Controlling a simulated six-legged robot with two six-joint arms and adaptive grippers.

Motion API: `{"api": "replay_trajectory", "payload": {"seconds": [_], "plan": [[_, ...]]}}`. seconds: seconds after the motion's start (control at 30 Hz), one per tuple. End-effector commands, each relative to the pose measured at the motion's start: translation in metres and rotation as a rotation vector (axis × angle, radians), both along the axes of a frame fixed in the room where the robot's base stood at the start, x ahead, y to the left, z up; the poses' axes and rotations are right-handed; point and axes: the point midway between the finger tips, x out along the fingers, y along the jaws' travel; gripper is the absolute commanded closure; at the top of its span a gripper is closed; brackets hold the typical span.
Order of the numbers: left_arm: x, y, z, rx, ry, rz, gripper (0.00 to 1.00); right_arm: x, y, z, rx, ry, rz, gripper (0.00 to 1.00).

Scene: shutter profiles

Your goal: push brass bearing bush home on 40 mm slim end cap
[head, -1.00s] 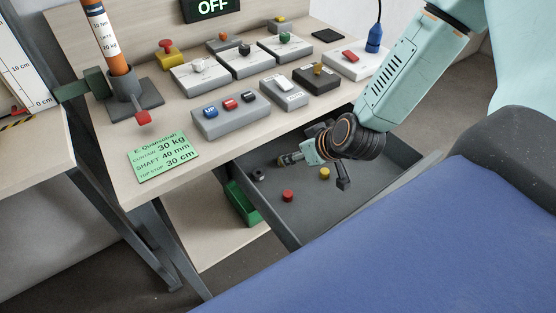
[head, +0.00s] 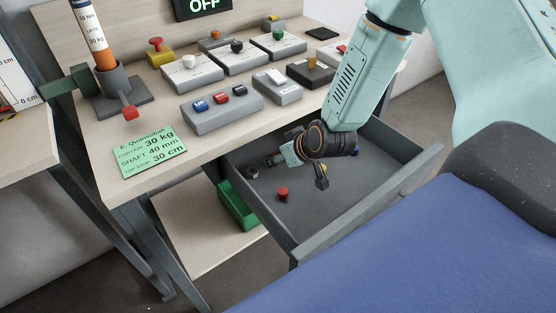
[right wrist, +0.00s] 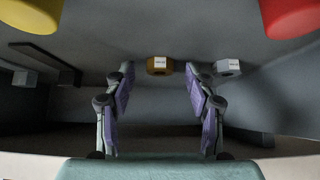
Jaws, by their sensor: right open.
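My right gripper (head: 270,160) reaches into the open drawer in the head view, low over its back part. In the right wrist view its two purple-padded fingers (right wrist: 158,100) stand apart with nothing between them. A small brass-coloured piece with a white label (right wrist: 158,65), likely the bearing bush, lies beyond the fingertips, roughly centred between them. A grey labelled piece (right wrist: 228,66) lies to its right; I cannot tell whether it is the 40 mm slim end cap, as the labels are unreadable. I cannot make out the brass piece in the head view. My left gripper is not in view.
The drawer (head: 375,210) also holds a red piece (head: 282,193), a yellow piece (head: 322,168) and a dark piece (head: 252,172). Button boxes (head: 222,113) fill the bench above. A green card (head: 150,151) reads 40 mm shaft. A green bin (head: 236,205) stands below.

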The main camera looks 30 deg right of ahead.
Motion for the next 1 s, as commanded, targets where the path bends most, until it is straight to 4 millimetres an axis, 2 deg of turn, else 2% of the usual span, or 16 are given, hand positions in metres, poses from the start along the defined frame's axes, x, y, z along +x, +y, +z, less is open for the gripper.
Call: {"api": "replay_trajectory", "payload": {"seconds": [0.1, 0.7, 1.0], "plan": [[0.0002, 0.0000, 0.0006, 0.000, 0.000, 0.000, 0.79, -0.0002, 0.0000, 0.0006, 0.000, 0.000, 0.000, 0.46], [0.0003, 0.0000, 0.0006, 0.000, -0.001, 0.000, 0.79, -0.0008, 0.0000, 0.0003, 0.000, 0.001, 0.000, 0.97], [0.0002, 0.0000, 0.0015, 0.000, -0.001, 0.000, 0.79, -0.0012, -0.0004, 0.0013, 0.001, 0.001, -0.001, 0.99]]}}
